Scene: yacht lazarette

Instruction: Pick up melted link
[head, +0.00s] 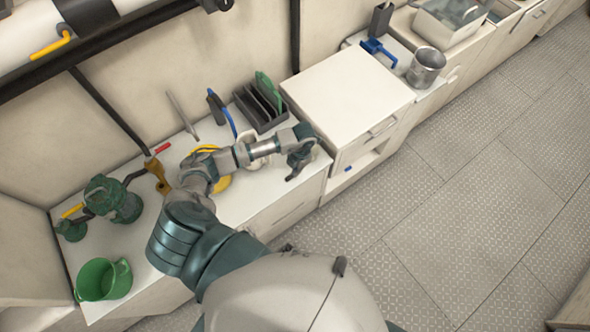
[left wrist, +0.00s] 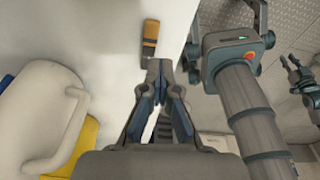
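A small orange-yellow piece with a dark band (left wrist: 149,40) lies on the white counter near its edge in the left wrist view; it may be the melted link, but I cannot be sure. In the head view, my left gripper (head: 302,160) is over the counter's front edge, and the orange piece is not distinguishable there. My right gripper does not show in the head view; parts of another arm appear at the left wrist view's right, its finger state unclear.
The white counter (head: 145,275) holds a green mug (head: 103,280), a green pump-like device (head: 112,200), a yellow ring partly behind my arm, and a dark slotted rack (head: 262,105). A raised white cabinet (head: 350,90) stands right of my gripper. The floor (head: 450,210) is clear.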

